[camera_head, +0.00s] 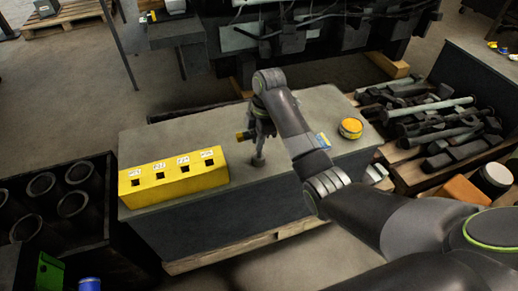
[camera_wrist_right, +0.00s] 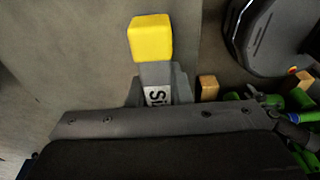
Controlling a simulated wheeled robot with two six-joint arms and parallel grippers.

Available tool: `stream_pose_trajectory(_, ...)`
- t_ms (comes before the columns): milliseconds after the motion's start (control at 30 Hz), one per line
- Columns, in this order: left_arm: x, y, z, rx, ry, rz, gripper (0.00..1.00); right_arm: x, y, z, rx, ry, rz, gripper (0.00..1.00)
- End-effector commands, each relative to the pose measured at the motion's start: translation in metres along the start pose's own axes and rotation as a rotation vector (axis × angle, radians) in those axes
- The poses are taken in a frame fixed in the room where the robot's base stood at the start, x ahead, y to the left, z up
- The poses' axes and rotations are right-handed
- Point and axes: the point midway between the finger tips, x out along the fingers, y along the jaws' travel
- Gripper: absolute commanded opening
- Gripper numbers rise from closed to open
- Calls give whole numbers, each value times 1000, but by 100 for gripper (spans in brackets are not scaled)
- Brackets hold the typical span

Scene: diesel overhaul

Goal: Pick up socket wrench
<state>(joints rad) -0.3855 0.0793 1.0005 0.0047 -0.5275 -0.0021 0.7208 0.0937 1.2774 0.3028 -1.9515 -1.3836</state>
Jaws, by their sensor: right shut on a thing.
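My right gripper (camera_head: 261,128) is over the grey workbench (camera_head: 220,115), pointing down, and is shut on a tool that I take for the socket wrench. The tool's yellow end (camera_head: 241,136) sticks out to the left of the gripper. My left gripper is not in view.
A yellow block (camera_head: 175,178) with several labelled square holes lies on the bench's left front. A yellow round tin (camera_head: 350,128) and a small blue-and-yellow item (camera_head: 322,141) are on the right. A crate of metal parts (camera_head: 405,178) stands right; a bin of cylinders (camera_head: 103,200) stands left.

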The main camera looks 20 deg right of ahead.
Motion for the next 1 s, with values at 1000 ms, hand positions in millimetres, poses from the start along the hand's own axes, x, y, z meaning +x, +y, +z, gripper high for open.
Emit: stream_pose_trajectory(1000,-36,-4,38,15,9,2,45,-94,1,-14,0,1,1,0)
